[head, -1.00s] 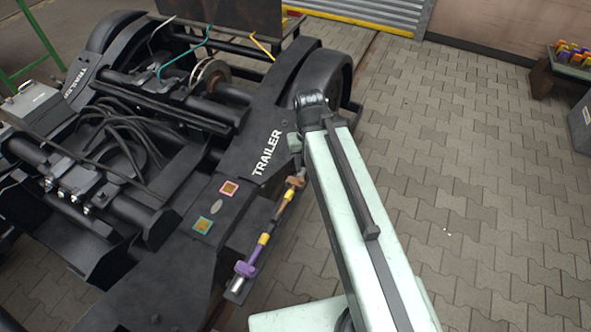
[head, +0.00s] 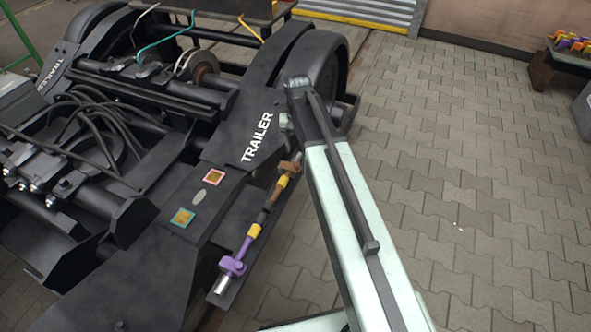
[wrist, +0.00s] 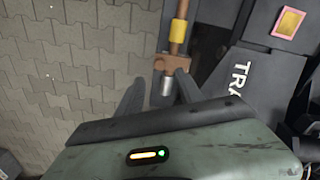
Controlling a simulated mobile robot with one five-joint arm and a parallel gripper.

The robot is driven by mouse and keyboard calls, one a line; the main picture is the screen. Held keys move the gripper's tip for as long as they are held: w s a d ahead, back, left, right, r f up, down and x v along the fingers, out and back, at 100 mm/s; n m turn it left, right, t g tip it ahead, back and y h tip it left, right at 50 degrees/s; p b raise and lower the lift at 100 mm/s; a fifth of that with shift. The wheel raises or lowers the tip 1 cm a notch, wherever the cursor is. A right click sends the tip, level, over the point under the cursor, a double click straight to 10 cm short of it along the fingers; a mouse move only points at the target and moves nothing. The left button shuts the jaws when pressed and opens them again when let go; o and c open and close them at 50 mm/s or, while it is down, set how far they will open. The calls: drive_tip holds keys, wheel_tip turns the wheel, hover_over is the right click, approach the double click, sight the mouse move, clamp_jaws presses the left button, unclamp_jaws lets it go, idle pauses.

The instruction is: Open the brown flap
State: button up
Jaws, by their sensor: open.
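The brown flap (head: 290,167) sits at the upper end of a rod along the side of the black bogie. It also shows in the wrist view (wrist: 172,63), with a short silver cylinder below it. My gripper (wrist: 160,82) is open, its two dark fingers pointing at the flap. One finger is left of the silver cylinder and the other overlaps its right side in the picture. I cannot tell whether either touches. In the head view my gripper (head: 285,122) is small and partly hidden by my arm, just above the flap.
The rod carries yellow bands (head: 254,230) and a purple clamp (head: 232,265). The bogie frame (head: 205,180) bears the word TRAILER and two coloured square plates. The paved floor (head: 470,180) on the right is open.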

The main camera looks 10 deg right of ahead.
sight(297, 163)
wheel_tip(297, 163, down, 8)
drive_tip(key=b, duration=0.8)
drive_tip(key=shift+r, duration=0.2)
clamp_jaws()
idle(0.8)
